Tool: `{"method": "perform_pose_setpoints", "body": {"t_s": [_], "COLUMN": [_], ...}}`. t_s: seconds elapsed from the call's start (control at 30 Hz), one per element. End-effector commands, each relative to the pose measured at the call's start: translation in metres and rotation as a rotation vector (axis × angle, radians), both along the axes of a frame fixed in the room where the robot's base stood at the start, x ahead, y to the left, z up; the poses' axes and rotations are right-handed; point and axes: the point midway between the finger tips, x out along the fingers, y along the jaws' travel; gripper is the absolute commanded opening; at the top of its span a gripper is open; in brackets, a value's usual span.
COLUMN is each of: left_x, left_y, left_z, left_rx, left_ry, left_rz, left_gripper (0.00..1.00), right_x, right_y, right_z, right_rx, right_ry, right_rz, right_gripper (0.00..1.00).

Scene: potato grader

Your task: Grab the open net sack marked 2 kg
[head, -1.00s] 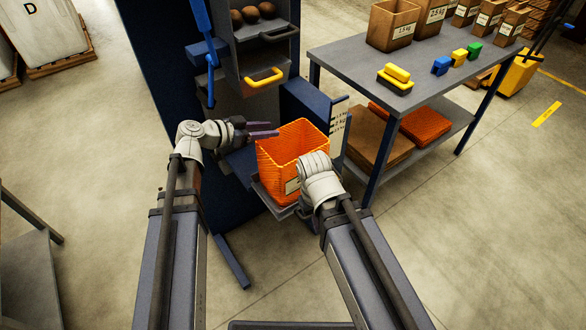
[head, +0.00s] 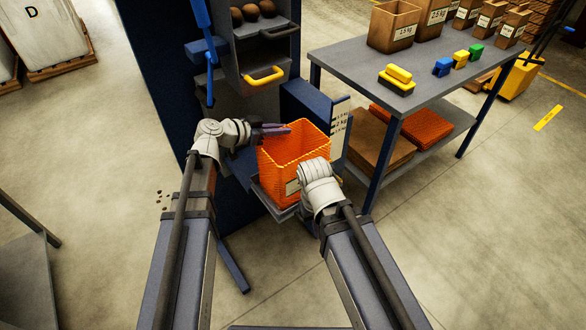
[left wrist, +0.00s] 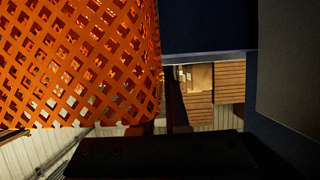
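The orange net sack (head: 275,168) stands open-topped and upright on a small grey shelf at the front of the blue machine. A pale label (head: 292,187) on its front is partly covered by my right wrist, and I cannot read it. My left gripper (head: 282,130) is at the sack's upper left rim, its two fingers slightly apart and pointing right. In the left wrist view the net (left wrist: 80,65) fills the left side, very close. My right wrist is in front of the sack's right side and hides its own fingers.
A yellow-handled drawer (head: 264,76) and a bin of potatoes (head: 252,12) are above the sack. A grey table (head: 425,85) with paper bags and coloured blocks is at the right.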

Motion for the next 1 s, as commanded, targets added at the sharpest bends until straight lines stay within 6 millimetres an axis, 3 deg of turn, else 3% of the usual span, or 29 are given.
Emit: {"method": "perform_pose_setpoints", "body": {"t_s": [0.1,1.0], "left_x": [0.0,0.0], "left_y": [0.0002,0.0002], "left_z": [-0.0001,-0.0001], "left_rx": [0.0,0.0], "left_ry": [0.0,0.0], "left_rz": [0.0,0.0], "left_gripper": [0.0,0.0], "right_x": [0.0,0.0], "right_y": [0.0,0.0], "right_z": [0.0,0.0], "right_rx": [0.0,0.0], "right_ry": [0.0,0.0], "right_rz": [0.0,0.0], "right_gripper": [0.0,0.0]}}
